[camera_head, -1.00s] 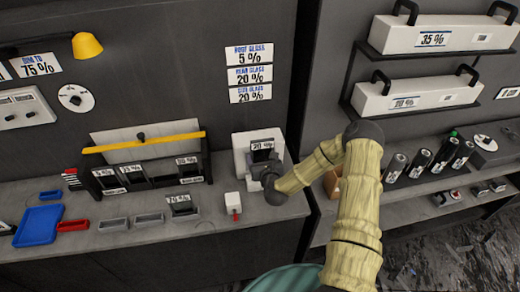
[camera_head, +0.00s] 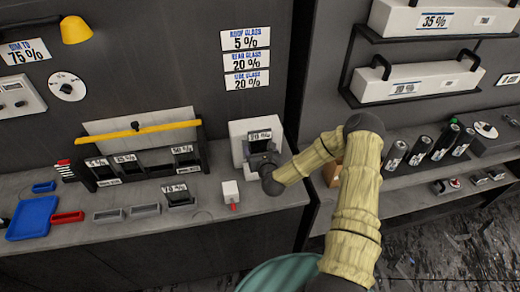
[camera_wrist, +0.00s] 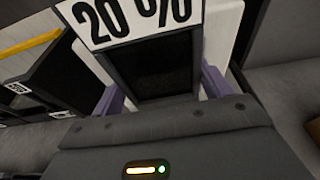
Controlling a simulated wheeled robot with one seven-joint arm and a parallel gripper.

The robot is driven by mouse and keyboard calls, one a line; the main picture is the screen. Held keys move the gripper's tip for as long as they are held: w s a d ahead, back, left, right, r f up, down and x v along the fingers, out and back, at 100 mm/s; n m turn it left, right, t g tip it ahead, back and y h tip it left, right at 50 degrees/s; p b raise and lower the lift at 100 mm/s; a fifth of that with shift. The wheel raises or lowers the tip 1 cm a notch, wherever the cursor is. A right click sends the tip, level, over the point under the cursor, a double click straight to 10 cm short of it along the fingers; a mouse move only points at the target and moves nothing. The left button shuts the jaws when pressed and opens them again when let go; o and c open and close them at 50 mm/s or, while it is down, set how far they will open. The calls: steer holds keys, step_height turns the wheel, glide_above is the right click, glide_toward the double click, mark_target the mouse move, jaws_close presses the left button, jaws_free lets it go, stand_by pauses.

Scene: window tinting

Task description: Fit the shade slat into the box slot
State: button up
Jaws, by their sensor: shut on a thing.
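My gripper (camera_wrist: 160,92) is shut on a dark slat (camera_wrist: 150,72) with a white "20 %" label, its purple fingers on either side. In the head view the slat (camera_head: 259,136) is upright in front of a white box-like stand (camera_head: 238,130). Whether it touches the stand cannot be told. The dark slotted box (camera_head: 204,157) is to the left of my gripper, with several labelled slats in it. A dark gap shows between the left slats and the "50 %" slat (camera_head: 183,157). The box also shows at the left of the wrist view (camera_wrist: 45,80).
A yellow bar (camera_head: 150,136) and a pale panel stand at the box's back. Before it lie a "70 %" slat (camera_head: 177,195), grey trays (camera_head: 108,215), a blue tray (camera_head: 31,218) and a white block with a red tip (camera_head: 231,192). Shelves stand on the right.

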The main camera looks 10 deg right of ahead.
steer(key=shift+f+b, duration=1.15)
steer(key=shift+f, duration=0.45)
steer(key=shift+b, duration=0.5)
stand_by(0.7)
steer(key=shift+f+b, duration=2.45)
steer(key=shift+f, duration=0.4)
stand_by(0.5)
steer(key=o, duration=1.1)
steer(key=shift+s, duration=0.1)
steer(key=shift+d+f, duration=0.1)
steer(key=shift+s, duration=0.5)
steer(key=p+v, duration=0.1)
steer(key=v, duration=0.4)
steer(key=p+v, duration=0.1)
steer(key=v, duration=0.5)
steer(key=p+v, duration=0.2)
steer(key=v, duration=0.3)
steer(key=shift+s+a+r, duration=0.1)
steer(key=shift+a+r, duration=0.1)
steer(key=shift+r, duration=0.25)
